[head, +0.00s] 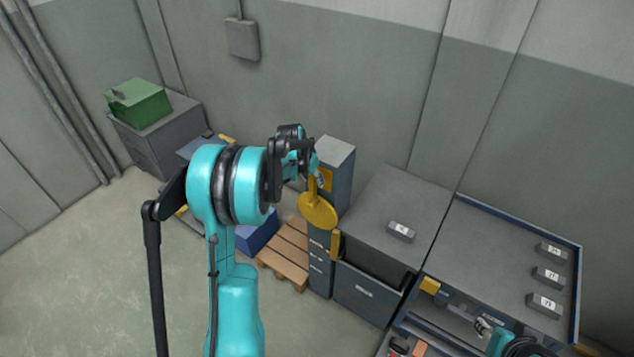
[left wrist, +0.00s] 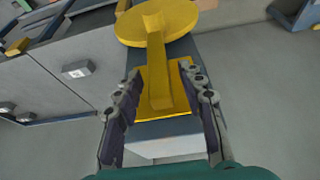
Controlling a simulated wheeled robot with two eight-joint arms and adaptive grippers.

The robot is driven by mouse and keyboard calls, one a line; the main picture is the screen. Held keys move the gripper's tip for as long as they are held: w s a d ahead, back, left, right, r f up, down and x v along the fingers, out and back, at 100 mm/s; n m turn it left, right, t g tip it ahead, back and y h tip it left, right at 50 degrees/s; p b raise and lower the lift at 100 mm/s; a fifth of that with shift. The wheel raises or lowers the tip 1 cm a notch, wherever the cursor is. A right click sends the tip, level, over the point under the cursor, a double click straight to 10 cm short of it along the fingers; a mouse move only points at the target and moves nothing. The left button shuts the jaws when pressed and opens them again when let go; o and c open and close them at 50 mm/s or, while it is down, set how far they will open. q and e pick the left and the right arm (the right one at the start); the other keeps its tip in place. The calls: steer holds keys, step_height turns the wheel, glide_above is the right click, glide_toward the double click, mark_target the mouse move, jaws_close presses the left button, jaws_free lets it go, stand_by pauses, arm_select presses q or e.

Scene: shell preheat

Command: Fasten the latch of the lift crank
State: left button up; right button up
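The lift crank shows as a yellow disc (head: 319,212) with a yellow bar on the front of a narrow blue-grey post (head: 338,160). In the left wrist view the disc (left wrist: 150,22) is at the top and the bar (left wrist: 158,75) runs down from it over a yellow plate (left wrist: 178,92). I cannot tell which part is the latch. My left gripper (head: 318,178) is at the upper part of the post. In the wrist view its fingers (left wrist: 160,108) are spread on either side of the bar, with gaps. My right gripper (head: 483,326) is at the lower right, small and partly cut off.
A grey cabinet (head: 380,215) and a workbench (head: 490,235) with several small labelled blocks stand right of the post. A wooden pallet (head: 284,255) and blue bin (head: 258,236) are left of it. A green box (head: 140,103) sits farther left. Floor at left is clear.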

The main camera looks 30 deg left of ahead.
arm_select(q)
steer(key=shift+x, duration=1.85)
steer(key=shift+c, duration=0.3)
jaws_close()
